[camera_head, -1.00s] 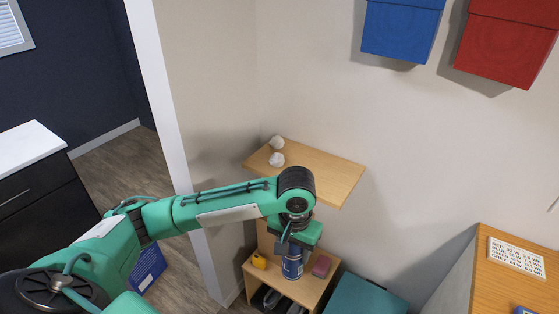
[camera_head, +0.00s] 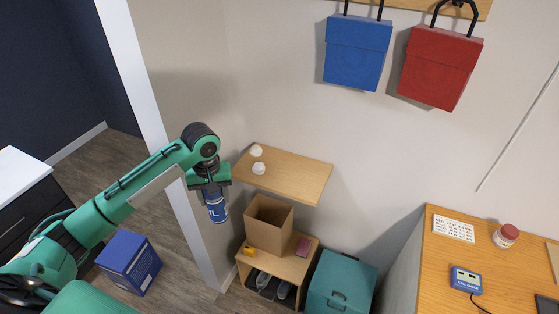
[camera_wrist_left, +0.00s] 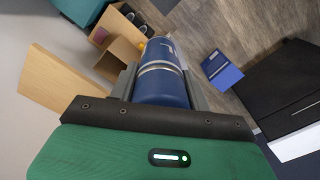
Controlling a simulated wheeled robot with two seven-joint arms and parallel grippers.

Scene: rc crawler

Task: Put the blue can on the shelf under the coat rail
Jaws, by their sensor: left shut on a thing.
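My left gripper (camera_head: 211,190) is shut on the blue can (camera_head: 217,209), which hangs below it, slightly tilted, with a pale band and white lettering. In the left wrist view the can (camera_wrist_left: 161,78) sits between the fingers. The wooden wall shelf (camera_head: 300,180) is just right of the gripper in the head view; the can appears beside its left end, at about its height or lower. Two small white objects (camera_head: 258,168) lie on the shelf's left part. The coat rail (camera_head: 468,8) is at the top, with a blue bag and a red bag hanging. My right gripper is not in view.
Below the shelf, a low bench (camera_head: 290,266) holds an open cardboard box (camera_head: 270,224), a yellow item and a pink item. A teal chest (camera_head: 340,285) stands beside it. The shelf's right part is bare. A white wall edge (camera_head: 150,110) is left of the gripper.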

